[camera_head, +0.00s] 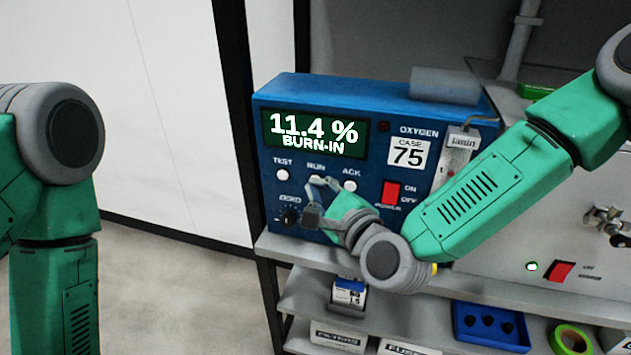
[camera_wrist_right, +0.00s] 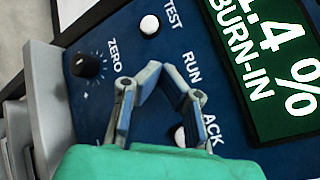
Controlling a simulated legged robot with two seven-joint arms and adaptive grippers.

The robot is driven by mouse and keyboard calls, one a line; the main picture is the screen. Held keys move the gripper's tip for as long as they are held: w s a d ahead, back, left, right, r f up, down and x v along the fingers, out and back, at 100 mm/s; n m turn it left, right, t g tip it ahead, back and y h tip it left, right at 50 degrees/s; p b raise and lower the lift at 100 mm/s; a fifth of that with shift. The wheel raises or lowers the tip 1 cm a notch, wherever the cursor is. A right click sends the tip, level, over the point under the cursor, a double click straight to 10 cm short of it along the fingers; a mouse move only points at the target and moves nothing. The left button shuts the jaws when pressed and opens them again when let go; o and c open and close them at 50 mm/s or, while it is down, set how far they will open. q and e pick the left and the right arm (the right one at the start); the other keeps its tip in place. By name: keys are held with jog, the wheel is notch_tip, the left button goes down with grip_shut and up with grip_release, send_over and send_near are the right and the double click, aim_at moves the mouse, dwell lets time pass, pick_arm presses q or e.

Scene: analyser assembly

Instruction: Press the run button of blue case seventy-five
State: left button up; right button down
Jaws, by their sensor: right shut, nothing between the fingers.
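The blue case seventy-five (camera_head: 335,110) stands on a shelf, with a white 75 label (camera_head: 409,153) and a display (camera_head: 316,135) reading 11.4 % BURN-IN. My right gripper (camera_head: 324,183) is at its front panel, shut and empty. In the wrist view its fingertips (camera_wrist_right: 165,75) come together beside the RUN lettering, between the white TEST button (camera_wrist_right: 150,25) and the ACK button (camera_wrist_right: 181,136). The RUN button is hidden behind the fingertips, and I cannot tell whether they touch it. My left arm shows at the left; its gripper is out of view.
A black ZERO knob (camera_wrist_right: 84,65) and a red power switch (camera_head: 390,192) are on the same panel. A flow gauge (camera_head: 458,150) is at the case's right. Lower shelves hold boxes, a blue tray (camera_head: 490,342) and green tape (camera_head: 563,336). Open floor lies left.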

dwell(0.4)
jog(key=shift+s+a, duration=0.6)
jog(key=s, duration=0.1)
jog(key=s+a, duration=0.1)
jog(key=s, duration=0.2)
jog(key=shift+s+a, duration=0.25)
jog(key=shift+s, duration=0.15)
dwell(0.4)
